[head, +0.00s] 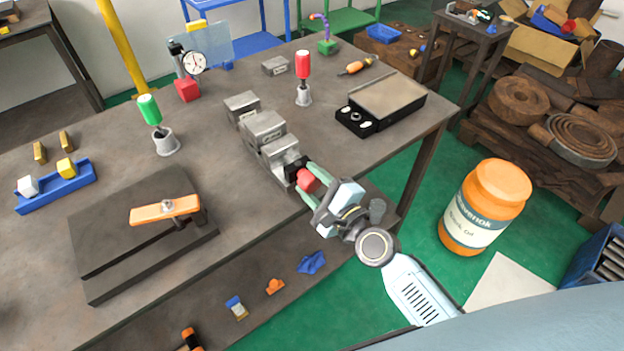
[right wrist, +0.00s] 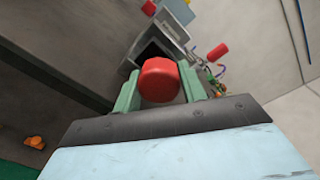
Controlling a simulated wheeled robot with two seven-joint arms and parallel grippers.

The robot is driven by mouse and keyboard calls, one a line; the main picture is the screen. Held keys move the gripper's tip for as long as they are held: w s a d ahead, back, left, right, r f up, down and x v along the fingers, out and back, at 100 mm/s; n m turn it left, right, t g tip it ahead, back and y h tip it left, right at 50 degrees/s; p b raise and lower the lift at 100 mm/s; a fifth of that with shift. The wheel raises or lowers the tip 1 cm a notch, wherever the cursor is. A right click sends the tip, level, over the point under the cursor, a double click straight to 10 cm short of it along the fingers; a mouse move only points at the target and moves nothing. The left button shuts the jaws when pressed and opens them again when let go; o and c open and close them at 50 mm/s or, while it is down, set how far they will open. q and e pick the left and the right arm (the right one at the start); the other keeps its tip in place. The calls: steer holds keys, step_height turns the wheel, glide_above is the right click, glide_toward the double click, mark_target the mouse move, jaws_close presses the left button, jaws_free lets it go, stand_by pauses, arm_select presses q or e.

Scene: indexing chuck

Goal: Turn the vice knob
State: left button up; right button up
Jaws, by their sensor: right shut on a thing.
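The grey metal vice (head: 264,130) stands on the table near its right front edge. Its red knob (head: 308,180) is at the end facing me. My right gripper (head: 312,184) is at the knob, with its green fingers on either side of it. In the right wrist view the red knob (right wrist: 159,80) sits between the two green fingers (right wrist: 160,90), and the vice body shows behind it. The fingers are shut on the knob. My left gripper is not in view.
A dark plate with an orange-handled clamp (head: 166,209) lies left on the table (head: 60,180). Green (head: 150,109) and red-handled (head: 303,65) tools stand in holders around the vice. A black-edged box (head: 388,97) is to the right. An orange jar (head: 485,206) stands off the table.

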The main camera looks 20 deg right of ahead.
steer(key=n+p, duration=0.1)
steer(key=n, duration=0.2)
steer(key=shift+n, duration=0.4)
steer(key=n+p, duration=0.1)
steer(key=n, duration=0.2)
steer(key=n+p, duration=0.2)
steer(key=n, duration=0.2)
steer(key=n+p, duration=0.2)
steer(key=n, duration=0.2)
steer(key=n+p, duration=0.1)
steer(key=n, duration=0.5)
steer(key=shift+n+t+p, duration=0.3)
steer(key=shift+p, duration=0.1)
steer(key=n, duration=0.3)
steer(key=shift+n, duration=0.3)
steer(key=shift+n+p, duration=0.35)
steer(key=shift+n, duration=1.45)
steer(key=o, duration=1)
steer(key=shift+c, duration=0.2)
